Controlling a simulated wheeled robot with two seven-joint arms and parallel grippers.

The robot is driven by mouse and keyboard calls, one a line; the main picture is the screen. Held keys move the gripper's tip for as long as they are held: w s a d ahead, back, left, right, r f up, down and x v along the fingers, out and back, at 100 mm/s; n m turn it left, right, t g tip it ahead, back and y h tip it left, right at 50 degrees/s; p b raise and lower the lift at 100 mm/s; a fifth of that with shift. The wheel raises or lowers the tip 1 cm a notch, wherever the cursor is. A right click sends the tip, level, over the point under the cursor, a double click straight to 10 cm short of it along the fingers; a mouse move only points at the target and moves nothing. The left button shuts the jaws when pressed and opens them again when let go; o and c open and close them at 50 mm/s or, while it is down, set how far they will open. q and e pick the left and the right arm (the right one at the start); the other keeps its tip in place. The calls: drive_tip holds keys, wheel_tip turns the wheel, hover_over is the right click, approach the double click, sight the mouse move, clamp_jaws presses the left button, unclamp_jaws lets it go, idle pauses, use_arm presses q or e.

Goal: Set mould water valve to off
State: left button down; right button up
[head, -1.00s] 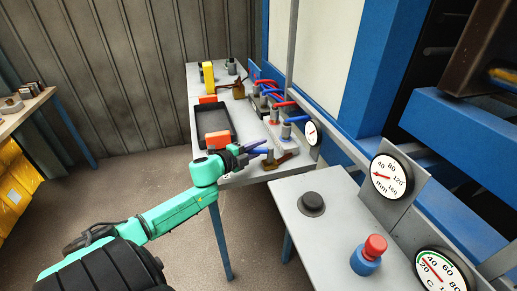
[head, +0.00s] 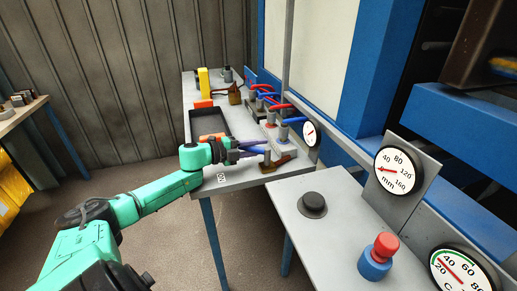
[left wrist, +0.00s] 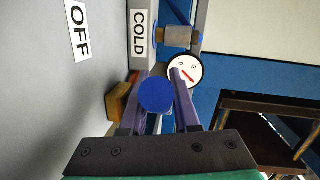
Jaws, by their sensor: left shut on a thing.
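The water valve has a blue lever (head: 256,149) at the front end of the grey bench. Its brass-brown body (head: 277,163) is just right of the lever. My left gripper (head: 240,151) comes in from the left and is shut on the lever's outer end. In the left wrist view the round blue lever end (left wrist: 157,95) sits between the two purple fingers, and it hides most of the valve behind. My right gripper is in neither view.
A dark tray (head: 197,122) with orange blocks lies behind the gripper. Several red and blue hose fittings (head: 270,103) line the bench's right side. A small gauge (head: 310,133) stands beside the valve.

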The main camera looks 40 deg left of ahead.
use_arm(q)
drive_tip(key=c, duration=0.7)
unclamp_jaws()
drive_tip(key=shift+o, duration=0.2)
drive_tip(key=shift+s+a, duration=0.3)
drive_tip(key=shift+s, duration=0.2)
drive_tip(key=p+v, duration=0.3)
drive_tip(key=v, duration=0.9)
drive_tip(key=shift+s+a+p, duration=0.2)
drive_tip(key=shift+s+p, duration=0.1)
drive_tip(key=shift+p, duration=0.05)
drive_tip(key=shift+s+a+r, duration=0.1)
drive_tip(key=shift+s+a, duration=0.1)
drive_tip(key=shift+s, duration=0.1)
